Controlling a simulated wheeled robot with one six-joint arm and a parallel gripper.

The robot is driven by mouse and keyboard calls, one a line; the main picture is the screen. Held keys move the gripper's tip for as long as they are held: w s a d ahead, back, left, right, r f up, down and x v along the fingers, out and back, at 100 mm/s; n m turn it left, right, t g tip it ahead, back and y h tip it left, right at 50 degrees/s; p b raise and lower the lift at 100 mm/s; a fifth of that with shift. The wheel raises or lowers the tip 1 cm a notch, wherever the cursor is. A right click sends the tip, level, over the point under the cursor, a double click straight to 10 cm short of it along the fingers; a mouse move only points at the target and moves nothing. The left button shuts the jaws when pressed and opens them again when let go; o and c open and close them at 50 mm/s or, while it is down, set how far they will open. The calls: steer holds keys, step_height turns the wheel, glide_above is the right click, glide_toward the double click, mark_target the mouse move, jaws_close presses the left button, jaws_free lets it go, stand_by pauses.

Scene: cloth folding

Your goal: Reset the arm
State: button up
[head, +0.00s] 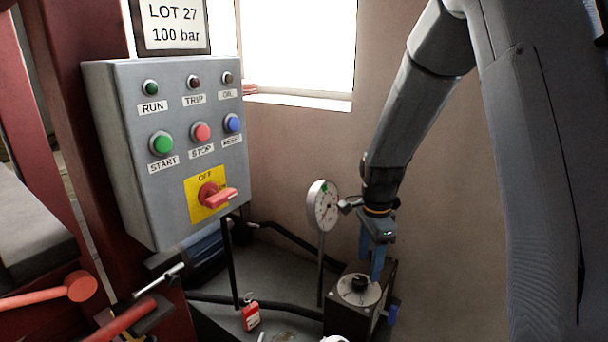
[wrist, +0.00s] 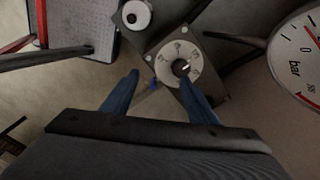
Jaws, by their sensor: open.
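My arm reaches down from the upper right in the head view. My gripper (head: 370,264) has blue fingers and points down just above a dark box with a pale round dial (head: 348,292) and a black knob (head: 359,283). In the wrist view my gripper (wrist: 158,78) is open, its two fingers apart with nothing between the tips. The dial (wrist: 168,52) and knob (wrist: 181,68) lie beyond the right fingertip in that view. I cannot tell whether a finger touches the box. No cloth shows.
A round gauge (head: 323,206) on a thin stem stands close left of my gripper; it also shows in the wrist view (wrist: 303,62). A grey control panel (head: 130,205) with buttons and a red switch (head: 213,195) stands left. A red tag (head: 251,316) lies below. A wall (head: 300,150) is behind.

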steer(key=s+r+n, duration=0.2)
steer(key=s+n, duration=0.6)
steer(key=s, duration=0.1)
steer(key=s+r+n, duration=0.2)
steer(key=s+n, duration=0.6)
steer(key=s, duration=0.2)
steer(key=shift+s+a+n+t, duration=0.2)
steer(key=shift+n+t, duration=0.1)
